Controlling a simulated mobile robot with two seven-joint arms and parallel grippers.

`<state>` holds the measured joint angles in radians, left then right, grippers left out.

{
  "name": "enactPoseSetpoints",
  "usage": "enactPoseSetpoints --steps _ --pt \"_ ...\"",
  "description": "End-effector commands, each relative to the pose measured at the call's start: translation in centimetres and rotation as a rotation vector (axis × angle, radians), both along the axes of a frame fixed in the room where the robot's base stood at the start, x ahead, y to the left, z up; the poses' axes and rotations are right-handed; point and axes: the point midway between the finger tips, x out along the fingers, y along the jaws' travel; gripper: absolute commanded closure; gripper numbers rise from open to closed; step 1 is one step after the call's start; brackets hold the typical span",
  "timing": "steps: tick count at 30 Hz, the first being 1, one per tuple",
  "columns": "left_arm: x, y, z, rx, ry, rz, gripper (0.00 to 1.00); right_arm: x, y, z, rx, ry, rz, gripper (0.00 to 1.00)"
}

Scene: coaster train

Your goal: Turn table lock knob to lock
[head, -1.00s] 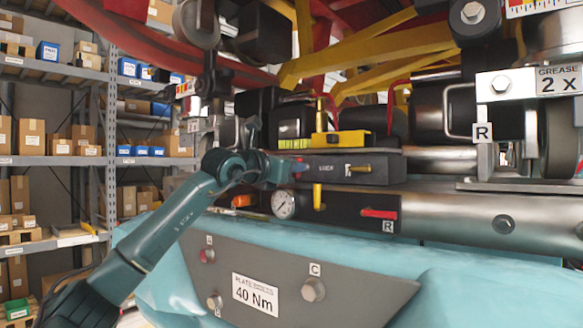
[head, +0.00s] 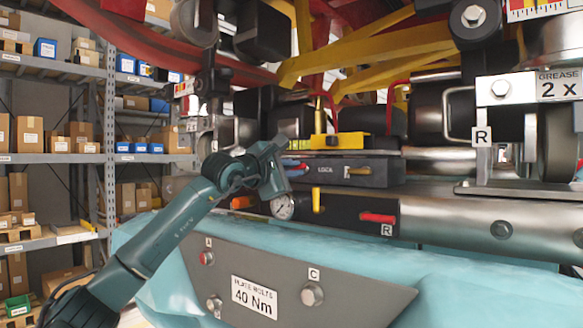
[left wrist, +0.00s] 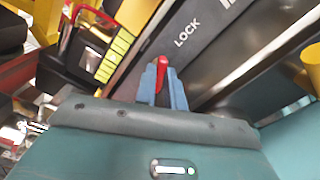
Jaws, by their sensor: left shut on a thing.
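The red lock knob (left wrist: 162,66) shows in the left wrist view between the two blue fingertips of my left gripper (left wrist: 162,84). The gripper is shut on it. The knob sits at the edge of a dark box (left wrist: 205,45) with the word LOCK on it. In the head view my left gripper (head: 294,168) is at the left end of this dark box (head: 347,171), its body tilted. There the knob is mostly hidden by the gripper. My right gripper is in neither view.
A pressure gauge (head: 283,207) sits just below my left gripper, partly covered. A yellow level block (head: 340,141) is above the dark box. A yellow lever (head: 318,200) and a red lever (head: 378,217) are below it. A grey plate (head: 280,275) lies in front.

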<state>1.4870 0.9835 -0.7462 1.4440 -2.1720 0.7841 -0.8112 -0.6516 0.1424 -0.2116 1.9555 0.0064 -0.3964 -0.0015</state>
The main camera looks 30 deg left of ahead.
Motion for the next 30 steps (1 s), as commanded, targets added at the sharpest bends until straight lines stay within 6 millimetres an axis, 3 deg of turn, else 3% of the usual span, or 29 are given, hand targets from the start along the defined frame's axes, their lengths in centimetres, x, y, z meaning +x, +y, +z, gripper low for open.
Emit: enactPoseSetpoints --steps 15,30 --pt "-0.03 -0.11 -0.14 0.376 -0.031 -0.001 1.0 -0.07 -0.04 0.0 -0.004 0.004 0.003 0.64" --pt "-0.01 -0.15 -0.24 0.47 -0.038 -0.002 1.0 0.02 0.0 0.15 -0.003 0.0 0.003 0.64"
